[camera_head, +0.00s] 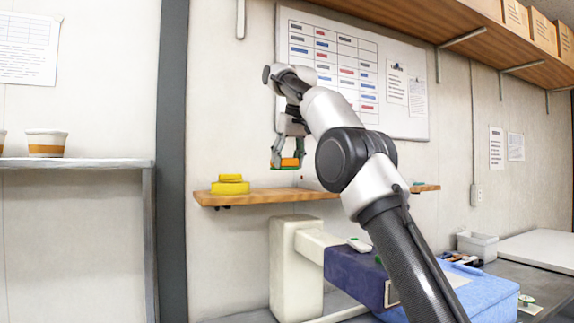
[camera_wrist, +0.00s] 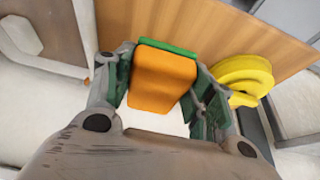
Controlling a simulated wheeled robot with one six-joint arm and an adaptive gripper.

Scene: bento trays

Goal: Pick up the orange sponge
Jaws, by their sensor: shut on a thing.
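The orange sponge (camera_wrist: 163,80) is a block with a green layer along one edge. It sits between the two fingers of my gripper (camera_wrist: 160,92) in the wrist view. In the head view the sponge (camera_head: 290,162) is held above the wooden wall shelf (camera_head: 268,197), with a visible gap below it. My gripper (camera_head: 288,160) points down and is shut on the sponge. The fingers hide parts of the sponge's sides.
Yellow objects (camera_head: 230,186) lie at the shelf's left end; they also show in the wrist view (camera_wrist: 245,78). A whiteboard (camera_head: 405,115) hangs behind my arm. Below the shelf are a cream-coloured machine (camera_head: 290,265) and a blue box (camera_head: 485,292).

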